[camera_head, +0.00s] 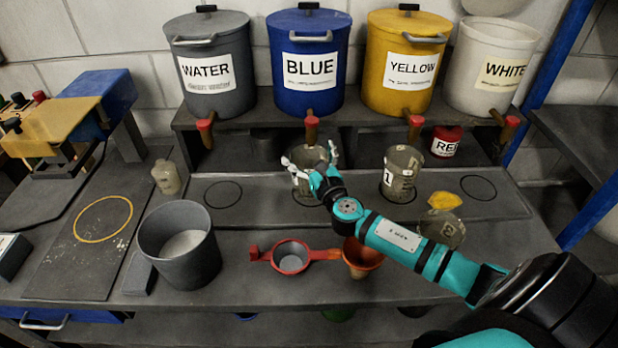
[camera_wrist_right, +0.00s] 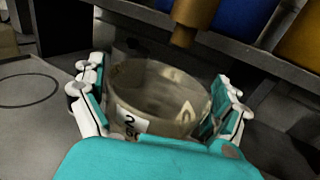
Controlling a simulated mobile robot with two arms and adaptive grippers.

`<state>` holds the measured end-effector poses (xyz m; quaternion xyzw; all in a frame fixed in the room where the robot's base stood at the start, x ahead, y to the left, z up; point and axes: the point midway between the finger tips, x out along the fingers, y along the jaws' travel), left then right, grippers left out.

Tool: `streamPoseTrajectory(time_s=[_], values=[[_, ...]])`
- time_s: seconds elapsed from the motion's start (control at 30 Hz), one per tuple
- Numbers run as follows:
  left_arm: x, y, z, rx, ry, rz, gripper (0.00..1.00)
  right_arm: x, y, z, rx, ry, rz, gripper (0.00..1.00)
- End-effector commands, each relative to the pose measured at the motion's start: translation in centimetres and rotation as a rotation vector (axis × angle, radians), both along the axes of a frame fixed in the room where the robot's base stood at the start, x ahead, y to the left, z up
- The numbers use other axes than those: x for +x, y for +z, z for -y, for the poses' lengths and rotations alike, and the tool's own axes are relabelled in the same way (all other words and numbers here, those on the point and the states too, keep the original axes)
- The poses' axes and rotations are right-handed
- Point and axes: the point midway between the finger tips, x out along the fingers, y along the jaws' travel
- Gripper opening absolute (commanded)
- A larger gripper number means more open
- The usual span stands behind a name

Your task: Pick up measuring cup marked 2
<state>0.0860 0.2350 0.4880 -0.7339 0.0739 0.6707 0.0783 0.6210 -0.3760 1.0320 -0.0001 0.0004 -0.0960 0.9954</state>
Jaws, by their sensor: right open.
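The measuring cup marked 2 (camera_wrist_right: 155,97) is a clear, greyish cup with a white label reading 2, seen close up in the right wrist view. In the head view the cup (camera_head: 309,160) stands upright below the blue container's tap. My right gripper (camera_wrist_right: 160,105) is open, with one white and teal finger on each side of the cup. In the head view the right gripper (camera_head: 310,168) reaches the cup from the front and covers its lower part. I cannot tell whether the fingers touch it. My left gripper is not in view.
The cup marked 1 (camera_head: 402,172) stands to the right. The blue container's tap (camera_head: 311,128) hangs just above and behind the gripped area. A grey bucket (camera_head: 180,245), a red-handled strainer (camera_head: 291,256) and an orange funnel (camera_head: 362,256) stand in front.

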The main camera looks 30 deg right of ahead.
Motion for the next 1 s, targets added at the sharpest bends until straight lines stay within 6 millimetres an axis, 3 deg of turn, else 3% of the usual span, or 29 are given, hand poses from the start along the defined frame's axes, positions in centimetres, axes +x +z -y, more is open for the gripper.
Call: streamPoseTrajectory(time_s=[0.17, 0.5, 1.0], values=[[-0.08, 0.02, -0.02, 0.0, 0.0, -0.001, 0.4, -0.02, -0.01, -0.02, 0.0, 0.001, -0.001, 1.0], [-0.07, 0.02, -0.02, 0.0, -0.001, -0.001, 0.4, -0.04, 0.0, 0.0, 0.0, 0.0, -0.001, 0.56], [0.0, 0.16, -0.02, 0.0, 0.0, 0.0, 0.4, -0.48, 0.63, -0.28, -0.001, 0.002, 0.001, 0.54]])
